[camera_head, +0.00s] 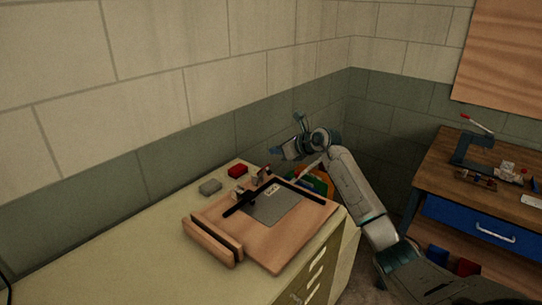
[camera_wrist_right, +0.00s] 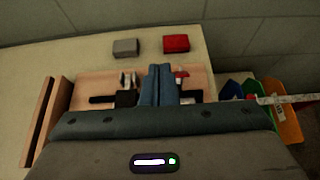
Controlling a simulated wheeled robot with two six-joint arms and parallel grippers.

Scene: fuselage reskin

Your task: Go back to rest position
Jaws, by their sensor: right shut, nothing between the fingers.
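In the head view the board (camera_head: 290,250) lies on the cabinet (camera_head: 150,270) and carries a grey metal sheet (camera_head: 275,209) with a small white label. My left gripper is not in view.
A grey block (camera_head: 210,187) and a red block (camera_head: 238,171) sit near the wall behind the board. Coloured pieces (camera_head: 318,183) stand beyond the cabinet's right end. A wooden workbench (camera_head: 440,180) with a blue drawer stands at the right. The cabinet's left part is clear.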

